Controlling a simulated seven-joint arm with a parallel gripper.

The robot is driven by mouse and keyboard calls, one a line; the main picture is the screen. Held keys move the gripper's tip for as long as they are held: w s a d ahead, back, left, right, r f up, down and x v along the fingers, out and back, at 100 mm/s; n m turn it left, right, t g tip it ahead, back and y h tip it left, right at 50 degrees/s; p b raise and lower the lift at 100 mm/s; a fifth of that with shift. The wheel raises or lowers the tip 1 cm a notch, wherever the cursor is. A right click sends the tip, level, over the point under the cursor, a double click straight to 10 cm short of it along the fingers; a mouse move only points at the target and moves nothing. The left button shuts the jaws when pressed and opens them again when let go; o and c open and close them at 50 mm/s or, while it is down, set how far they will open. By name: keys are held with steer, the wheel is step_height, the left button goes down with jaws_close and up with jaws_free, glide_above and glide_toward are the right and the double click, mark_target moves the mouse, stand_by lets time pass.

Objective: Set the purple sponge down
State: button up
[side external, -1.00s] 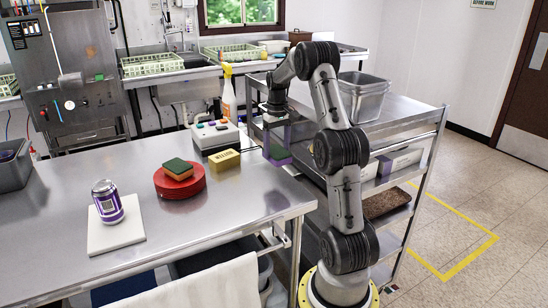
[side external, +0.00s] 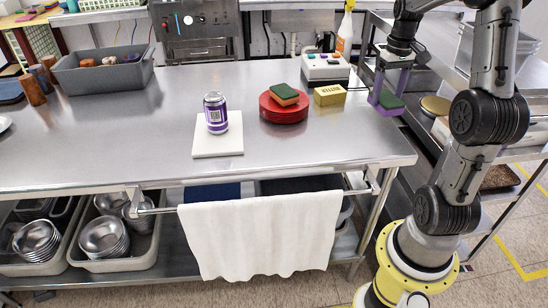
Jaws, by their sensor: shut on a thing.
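The purple sponge (side external: 391,101) has a dark green top and a purple edge. My gripper (side external: 388,96) has purple fingers, pointing down, and is shut on the sponge. It holds the sponge roughly level in the air, just off the right edge of the steel table (side external: 100,160), on the side of the steel cart. Where the sponge's purple ends and the fingers begin is hard to tell.
A yellow box (side external: 329,95), a red round block (side external: 283,112) with another green-and-orange sponge (side external: 285,94) on it, and a can (side external: 216,113) on a white board (side external: 218,146) stand on the table. A control box (side external: 325,67) is behind. Bare steel lies at front right.

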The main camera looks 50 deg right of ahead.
steer(key=w+a+f+n, duration=0.2)
steer(key=w+a, duration=0.4)
steer(key=a, duration=0.4)
steer(key=w+a+f+n, duration=0.2)
steer(key=w+a, duration=0.4)
steer(key=a, duration=0.4)
steer(key=w+a+f+n, duration=0.3)
steer(key=w+a, duration=0.3)
steer(key=a, duration=0.4)
steer(key=shift+w+f, duration=0.2)
steer(key=shift+f, duration=0.55)
steer(key=s+d+r+m, duration=0.2)
steer(key=s+d+r, duration=0.1)
steer(key=s+d, duration=0.4)
steer(key=s+d+r+m, duration=0.3)
steer(key=s+d, duration=0.4)
steer(key=d, duration=0.7)
steer(key=s+d+r+m, duration=0.2)
steer(key=s+d, duration=0.5)
steer(key=d, duration=0.4)
steer(key=shift+r+m, duration=0.4)
steer(key=shift+m, duration=0.1)
